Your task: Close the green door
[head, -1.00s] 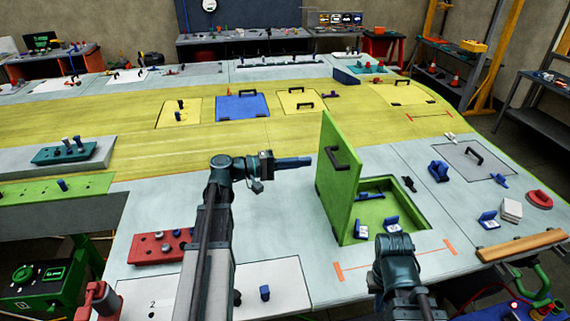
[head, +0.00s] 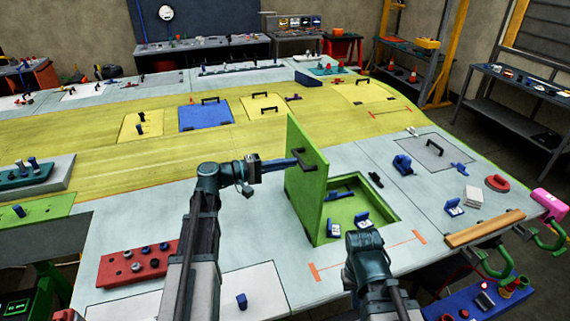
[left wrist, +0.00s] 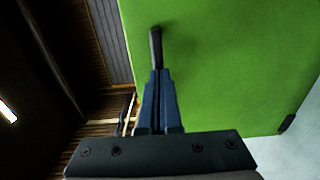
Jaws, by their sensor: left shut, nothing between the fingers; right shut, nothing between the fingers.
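The green door (head: 305,205) stands open, nearly upright, along the left side of its green-lined opening (head: 385,208). A dark handle (head: 308,165) is on its face towards me. My left gripper (head: 296,162) is shut and empty, its tips overlapping the door near the handle. In the left wrist view the shut fingers (left wrist: 156,40) point along the green panel (left wrist: 230,60); I cannot tell whether they touch it. My right gripper (head: 364,240) is at the near edge of the opening, its fingers hidden behind the wrist.
Blue pieces with white labels sit in the opening, one (head: 334,229) near the door's foot. A red block (head: 138,262) lies at the left, a wooden bar (head: 485,228) at the right. The yellow wing surface (head: 90,140) lies beyond the door.

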